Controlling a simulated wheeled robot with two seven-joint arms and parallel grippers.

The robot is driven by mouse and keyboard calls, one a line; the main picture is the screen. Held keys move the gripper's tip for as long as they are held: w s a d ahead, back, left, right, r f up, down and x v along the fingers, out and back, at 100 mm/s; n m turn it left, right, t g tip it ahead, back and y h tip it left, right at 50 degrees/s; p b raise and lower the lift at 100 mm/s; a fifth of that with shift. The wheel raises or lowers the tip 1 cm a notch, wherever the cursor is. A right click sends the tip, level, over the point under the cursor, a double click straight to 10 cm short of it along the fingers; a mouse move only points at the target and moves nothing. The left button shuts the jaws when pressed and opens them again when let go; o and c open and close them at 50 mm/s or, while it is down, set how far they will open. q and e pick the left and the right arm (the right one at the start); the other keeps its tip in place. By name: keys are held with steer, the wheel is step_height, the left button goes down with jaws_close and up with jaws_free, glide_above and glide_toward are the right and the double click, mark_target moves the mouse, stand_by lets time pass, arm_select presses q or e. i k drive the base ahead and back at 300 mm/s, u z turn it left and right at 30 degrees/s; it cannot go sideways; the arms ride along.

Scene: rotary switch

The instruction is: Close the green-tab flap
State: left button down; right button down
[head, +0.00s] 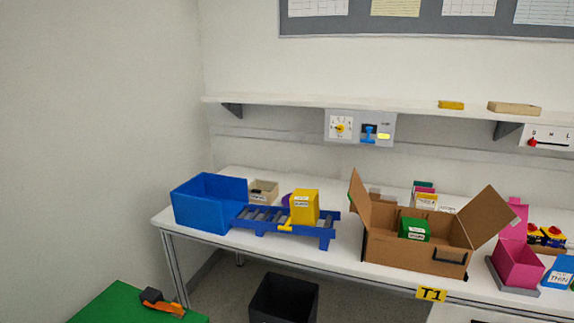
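An open cardboard box (405,256) stands on the white table, with a green carton (414,230) inside it. Its left flap (361,204) stands up steeply, and its right flap (488,216) leans outward to the right. A small green patch (350,200) shows at the left edge of the left flap; I cannot tell for sure whether it is the tab. A dark handle-like piece (450,260) is on the box front. Neither of my grippers is in view.
A blue bin (209,203) and a blue roller stand (285,226) with a yellow carton (304,207) are left of the box. A pink bin (519,264) is close on its right. A shelf (370,102) and switch panel (359,128) are behind.

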mark_target(357, 194)
steer(key=z, duration=0.5)
steer(key=k, duration=0.6)
steer(key=z, duration=0.95)
steer(key=i, duration=0.95)
steer(key=u, duration=0.1)
